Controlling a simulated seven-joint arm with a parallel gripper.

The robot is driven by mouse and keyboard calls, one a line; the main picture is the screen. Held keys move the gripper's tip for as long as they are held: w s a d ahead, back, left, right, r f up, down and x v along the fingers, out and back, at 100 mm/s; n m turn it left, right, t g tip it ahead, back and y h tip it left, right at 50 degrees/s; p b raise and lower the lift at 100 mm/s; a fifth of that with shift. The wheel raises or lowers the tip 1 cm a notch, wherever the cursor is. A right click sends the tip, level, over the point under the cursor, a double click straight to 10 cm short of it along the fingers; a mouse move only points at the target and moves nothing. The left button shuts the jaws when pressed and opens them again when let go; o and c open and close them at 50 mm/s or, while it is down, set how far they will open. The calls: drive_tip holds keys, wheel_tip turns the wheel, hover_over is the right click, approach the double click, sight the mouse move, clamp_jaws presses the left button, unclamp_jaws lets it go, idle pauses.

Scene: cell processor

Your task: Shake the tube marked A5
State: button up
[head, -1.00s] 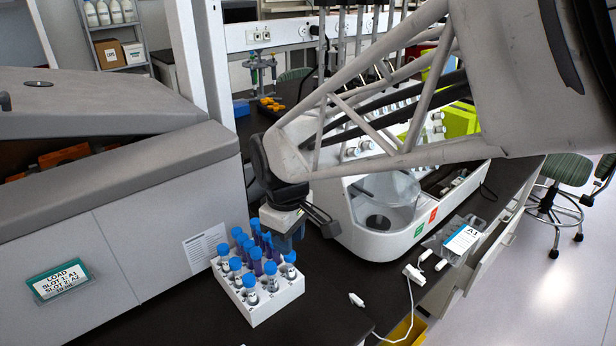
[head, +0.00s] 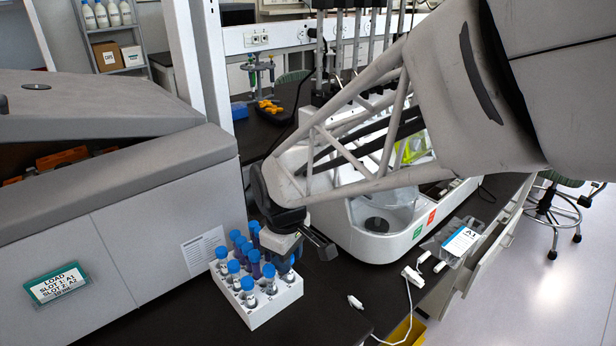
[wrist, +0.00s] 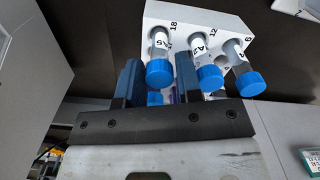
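The white tube rack (head: 262,316) stands on the black bench and holds several blue-capped tubes (head: 248,284). My gripper (head: 284,264) is low at the back right side of the rack, among the caps. In the wrist view its two dark blue fingers (wrist: 158,82) are apart. A blue-capped tube (wrist: 160,60) shows in line with the gap between them, its label only partly readable. Just right of it is a tube whose label looks like A5 (wrist: 199,45), though I cannot be sure. Another labelled tube (wrist: 240,68) is at the right. More caps are partly hidden behind the fingers.
A white device (head: 385,238) stands to the right. A white cable (head: 409,300) and a bagged item marked A1 (head: 458,242) lie on the bench. The front bench is mostly clear.

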drive_tip(key=shift+f, duration=1.6)
clamp_jaws()
